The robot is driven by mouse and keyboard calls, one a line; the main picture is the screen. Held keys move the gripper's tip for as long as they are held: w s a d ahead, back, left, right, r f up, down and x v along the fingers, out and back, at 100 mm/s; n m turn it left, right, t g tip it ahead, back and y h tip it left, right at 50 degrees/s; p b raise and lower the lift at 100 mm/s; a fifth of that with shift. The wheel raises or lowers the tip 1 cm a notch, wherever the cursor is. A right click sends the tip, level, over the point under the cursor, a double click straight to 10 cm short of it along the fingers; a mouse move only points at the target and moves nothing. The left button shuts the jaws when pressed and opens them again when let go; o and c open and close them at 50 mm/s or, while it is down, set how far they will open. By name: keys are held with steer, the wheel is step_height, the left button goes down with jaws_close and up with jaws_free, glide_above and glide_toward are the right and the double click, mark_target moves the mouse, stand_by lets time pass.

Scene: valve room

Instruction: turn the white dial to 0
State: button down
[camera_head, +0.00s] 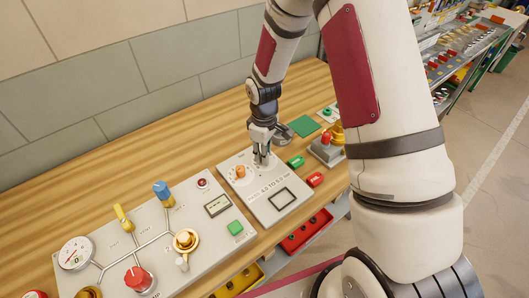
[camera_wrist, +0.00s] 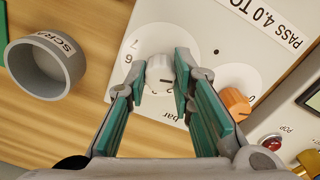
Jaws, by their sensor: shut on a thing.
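The white dial (camera_wrist: 160,70) sits on a pale panel (camera_wrist: 185,22) in the wrist view, with dark numbers around it. A 6 and a 7 show to its upper left, and a 2 and "bar" below it. A small dark mark shows on the dial's lower side, towards the 2. My gripper (camera_wrist: 162,80) is shut on the dial, one green-padded finger on each side. The fingers hide part of the number ring, and I see no 0. In the head view my gripper (camera_head: 262,158) points down at the panel (camera_head: 272,208) and mostly hides the dial.
An orange knob (camera_wrist: 237,103) stands close to the right finger, and also shows in the head view (camera_head: 240,171). A grey cup marked "SCRA" (camera_wrist: 45,68) stands to the left. A larger panel (camera_head: 120,258) with valves and a gauge lies to the left in the head view.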

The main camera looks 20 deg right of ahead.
steer(key=c, duration=1.4)
jaws_free()
steer(key=shift+o, duration=0.2)
steer(key=shift+r, duration=0.1)
step_height(320, 180, up, 12)
steer(key=shift+a, duration=0.15)
steer(key=shift+s, duration=0.1)
